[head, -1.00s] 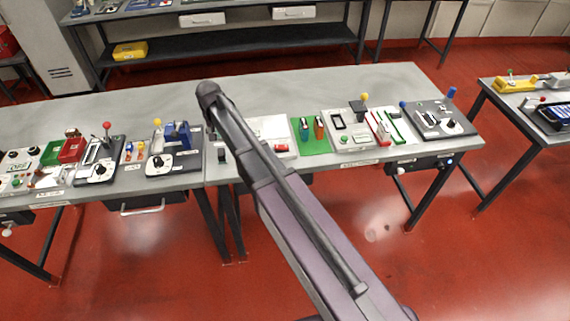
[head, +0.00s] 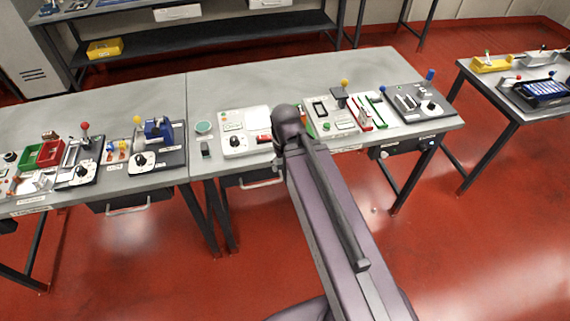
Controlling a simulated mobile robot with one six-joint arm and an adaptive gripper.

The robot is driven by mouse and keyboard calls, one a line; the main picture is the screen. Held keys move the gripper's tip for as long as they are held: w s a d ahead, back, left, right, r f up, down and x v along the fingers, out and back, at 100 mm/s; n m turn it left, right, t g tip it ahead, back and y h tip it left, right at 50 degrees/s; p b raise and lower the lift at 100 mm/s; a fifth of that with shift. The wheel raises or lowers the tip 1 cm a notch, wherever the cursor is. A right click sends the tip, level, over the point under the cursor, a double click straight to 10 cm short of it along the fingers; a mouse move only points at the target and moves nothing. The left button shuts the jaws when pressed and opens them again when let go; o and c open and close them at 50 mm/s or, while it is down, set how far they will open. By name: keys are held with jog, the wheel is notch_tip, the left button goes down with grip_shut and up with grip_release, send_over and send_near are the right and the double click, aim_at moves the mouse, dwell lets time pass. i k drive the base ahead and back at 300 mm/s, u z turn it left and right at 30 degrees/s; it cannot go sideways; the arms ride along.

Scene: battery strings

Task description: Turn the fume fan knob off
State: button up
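Several dark round knobs show in the head view, and the labels are too small to read, so I cannot tell which is the fume fan knob. One knob (head: 233,141) is on a white panel (head: 243,122) left of my arm. Another knob (head: 430,107) is on the dark panel at the right end of the table. Two more, a knob (head: 141,160) and a knob (head: 82,171), are on dark panels at the left. My arm rises across the middle, its upper end beside the white panel. My gripper is not in view.
Two grey tables (head: 290,68) stand end to end, with panels and levers along their front edges. Drawers and a dark box (head: 407,146) hang below. Another table (head: 507,104) stands right, with a gap between. A shelf is behind. Red floor in front is clear.

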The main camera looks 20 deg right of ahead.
aim_at(420, 146)
jog(key=z, duration=4.4)
jog(key=i, duration=0.05)
jog(key=u, duration=2.9)
